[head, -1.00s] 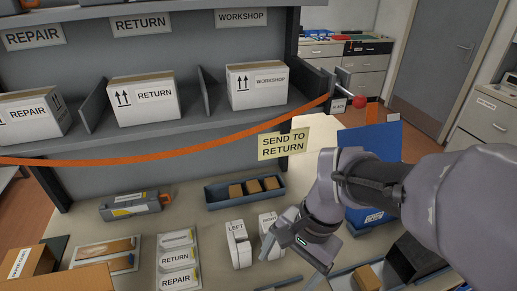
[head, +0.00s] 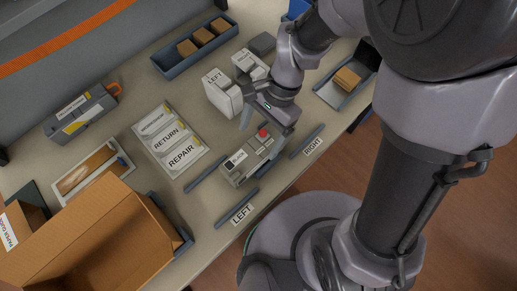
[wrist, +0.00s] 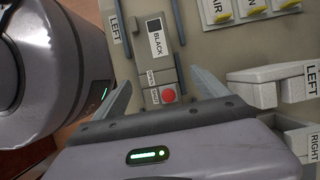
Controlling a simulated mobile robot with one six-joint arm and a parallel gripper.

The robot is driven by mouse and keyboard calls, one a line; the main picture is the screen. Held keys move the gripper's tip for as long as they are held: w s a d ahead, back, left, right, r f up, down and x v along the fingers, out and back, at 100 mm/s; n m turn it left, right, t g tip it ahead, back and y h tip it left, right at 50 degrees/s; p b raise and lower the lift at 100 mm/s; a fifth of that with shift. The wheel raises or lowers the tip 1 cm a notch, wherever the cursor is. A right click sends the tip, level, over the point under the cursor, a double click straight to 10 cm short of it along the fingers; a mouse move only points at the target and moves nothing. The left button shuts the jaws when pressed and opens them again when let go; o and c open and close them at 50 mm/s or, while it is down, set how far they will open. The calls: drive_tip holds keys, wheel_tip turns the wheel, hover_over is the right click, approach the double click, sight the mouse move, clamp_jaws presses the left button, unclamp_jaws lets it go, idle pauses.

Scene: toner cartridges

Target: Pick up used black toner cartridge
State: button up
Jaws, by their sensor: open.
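A grey cartridge with a label reading BLACK and a red round knob (head: 248,163) lies on the table in front of the arm. It also shows in the wrist view, where its body (wrist: 163,62) runs away from me between the fingers. My gripper (head: 265,128) is open over the knob end of this cartridge. In the wrist view my gripper (wrist: 160,92) has one finger to each side of it, with nothing held. Whether the fingers touch it I cannot tell. Another grey cartridge (head: 80,115), with an orange handle and yellow marking, lies at the far left.
Dark rails with LEFT (head: 242,214) and RIGHT (head: 313,146) labels lie around the cartridge. White LEFT and RIGHT blocks (head: 222,96) stand close behind my gripper. A label tray (head: 190,168), a large open carton (head: 95,235) and a blue bin with small boxes (head: 172,67) surround it.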

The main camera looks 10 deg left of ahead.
sight(259, 145)
drive_tip(key=f+b, duration=0.2)
drive_tip(key=f, duration=0.1)
drive_tip(key=s+f+b, duration=0.1)
drive_tip(key=f, duration=0.1)
drive_tip(key=shift+a+f, duration=0.1)
drive_tip(key=shift+f, duration=0.15)
drive_tip(key=shift+a+r, duration=0.1)
clamp_jaws()
